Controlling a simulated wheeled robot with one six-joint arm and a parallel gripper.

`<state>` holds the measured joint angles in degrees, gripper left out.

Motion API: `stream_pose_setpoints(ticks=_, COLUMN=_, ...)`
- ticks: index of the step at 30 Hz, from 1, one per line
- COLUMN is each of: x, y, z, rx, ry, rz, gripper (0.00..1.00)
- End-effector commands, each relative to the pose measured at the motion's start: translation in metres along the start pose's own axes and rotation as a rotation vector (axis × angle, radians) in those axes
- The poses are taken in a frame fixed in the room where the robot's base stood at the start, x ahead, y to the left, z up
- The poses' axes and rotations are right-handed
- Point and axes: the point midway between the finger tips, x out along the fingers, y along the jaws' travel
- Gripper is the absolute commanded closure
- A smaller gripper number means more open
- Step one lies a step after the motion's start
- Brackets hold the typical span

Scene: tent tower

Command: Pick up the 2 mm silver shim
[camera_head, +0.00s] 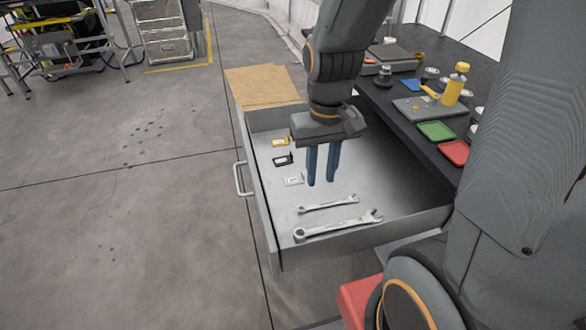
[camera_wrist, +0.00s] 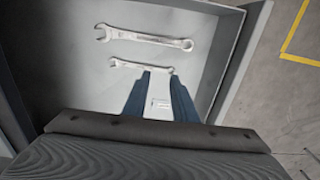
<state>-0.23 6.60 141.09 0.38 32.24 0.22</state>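The silver shim (camera_head: 293,181) is a small pale plate lying flat on the floor of the open drawer (camera_head: 262,222). A black piece (camera_head: 283,160) and a yellow piece (camera_head: 280,142) lie in a row behind it. My gripper (camera_head: 321,183) points down over the drawer, just right of the silver shim in the head view. Its two blue fingers are apart with nothing between them that I can see held. In the wrist view, the pale shim (camera_wrist: 160,104) shows between the fingers (camera_wrist: 160,98), below them. Its thickness marking is too small to read.
Two wrenches, a smaller one (camera_head: 328,204) and a larger one (camera_head: 338,226), lie at the drawer's near end. Drawer walls surround the space. The dark bench (camera_head: 400,104) on the right holds a green tray (camera_head: 436,131), a red tray (camera_head: 454,152) and a yellow bottle (camera_head: 453,90).

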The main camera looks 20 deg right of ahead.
Motion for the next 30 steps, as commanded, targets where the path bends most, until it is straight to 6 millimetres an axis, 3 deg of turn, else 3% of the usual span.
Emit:
stream_pose_setpoints(ticks=6, x=0.000, y=0.002, z=-0.067, rx=0.000, ry=-0.007, rz=0.002, gripper=0.75)
stream_pose_setpoints(ticks=13, x=0.023, y=0.001, z=-0.119, rx=-0.004, ry=-0.005, rz=0.003, gripper=0.75)
stream_pose_setpoints(ticks=19, x=0.037, y=0.000, z=-0.136, rx=-0.007, ry=-0.002, rz=0.004, gripper=0.75)
stream_pose_setpoints(ticks=30, x=0.067, y=-0.001, z=-0.137, rx=-0.008, ry=-0.003, rz=0.004, gripper=0.75)
